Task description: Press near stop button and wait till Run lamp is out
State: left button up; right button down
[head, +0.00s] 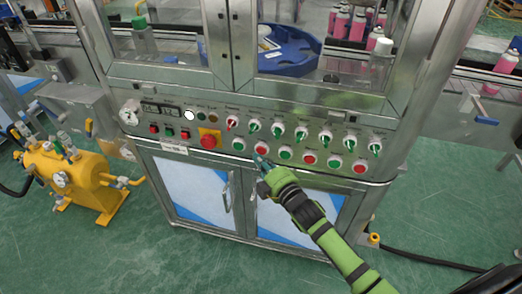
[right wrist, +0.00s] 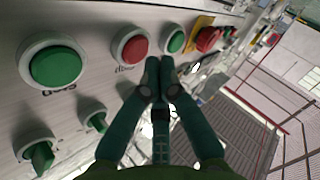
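The control panel (head: 225,130) carries a lower row of green and red buttons. The red stop button (head: 262,147) is second from the left, beside a green button (head: 238,145). My right gripper (head: 262,163) is just below that red button, fingers together and empty. In the right wrist view, the fingertips (right wrist: 160,64) appear just beside the red button (right wrist: 132,47); whether they touch the panel is unclear. Of the small lamps at upper left, one white lamp (head: 189,115) glows; a greenish one (head: 201,118) looks dim. Their labels are unreadable. My left gripper is not in view.
A large red mushroom button on a yellow plate (head: 209,132) is left of the green button. Several selector knobs (head: 277,130) line the row above. Cabinet doors (head: 200,190) with handles lie below. A yellow tank (head: 75,178) stands at left on green floor.

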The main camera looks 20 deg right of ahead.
jog(key=s+a+p, duration=0.1)
jog(key=s, duration=0.1)
jog(key=s+a+p, duration=0.1)
jog(key=s, duration=0.1)
jog(key=shift+a, duration=0.4)
dwell(0.5)
jog(key=s+d+f+m+g+h+p, duration=0.1)
jog(key=s+f+m+g, duration=0.15)
jog(key=s+f, duration=0.45)
jog(key=s+d+f+m+g+h, duration=0.1)
jog(key=s+f+g, duration=0.2)
jog(key=f, duration=0.9)
jog(key=s+d+f+m+g+p, duration=0.1)
jog(key=s+d+f+m+g, duration=0.1)
jog(key=s+f, duration=0.5)
jog(key=s+d+f+m+g, duration=0.1)
jog(key=s+f+g, duration=0.3)
jog(key=s, duration=1)
jog(key=s+d+f+m+g+h+p, duration=0.1)
jog(key=s+f+m+g, duration=0.2)
jog(key=s+f, duration=0.7)
jog(key=s+g, duration=0.1)
jog(key=s, duration=0.3)
jog(key=shift+s+d+f+h, duration=0.3)
jog(key=shift+s+d+f, duration=0.05)
jog(key=shift+s+f, duration=0.05)
